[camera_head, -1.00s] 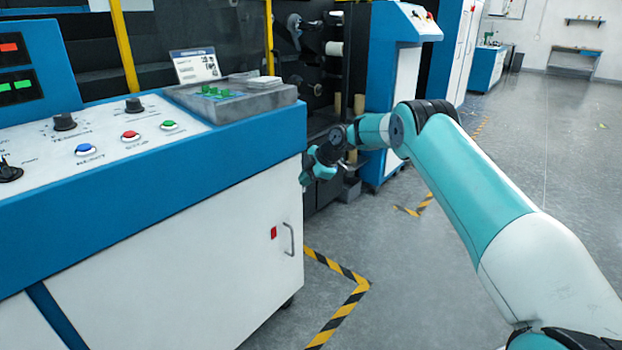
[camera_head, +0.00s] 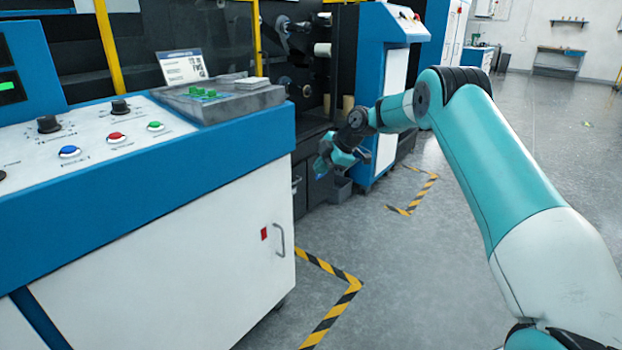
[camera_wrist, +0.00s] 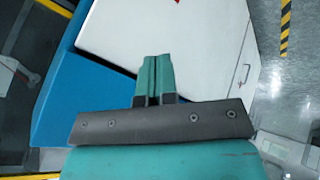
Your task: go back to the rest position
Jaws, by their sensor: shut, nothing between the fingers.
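My arm reaches from the lower right of the head view toward the machines, bent at the elbow. My gripper (camera_head: 322,166) hangs past the right end of the control console, in the air in front of the dark machine, small in this view. In the wrist view my gripper (camera_wrist: 153,60) shows its two teal fingers side by side, shut with nothing between them. The fingers point toward the console's blue edge and white side, apart from them as far as I can tell.
The blue and white control console (camera_head: 170,230) fills the left, with buttons and a grey tray (camera_head: 240,103). A dark machine (camera_head: 300,50) and a blue cabinet (camera_head: 385,70) stand behind my arm. Yellow-black floor tape (camera_head: 345,300) marks the floor. Open grey floor (camera_head: 510,125) lies right.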

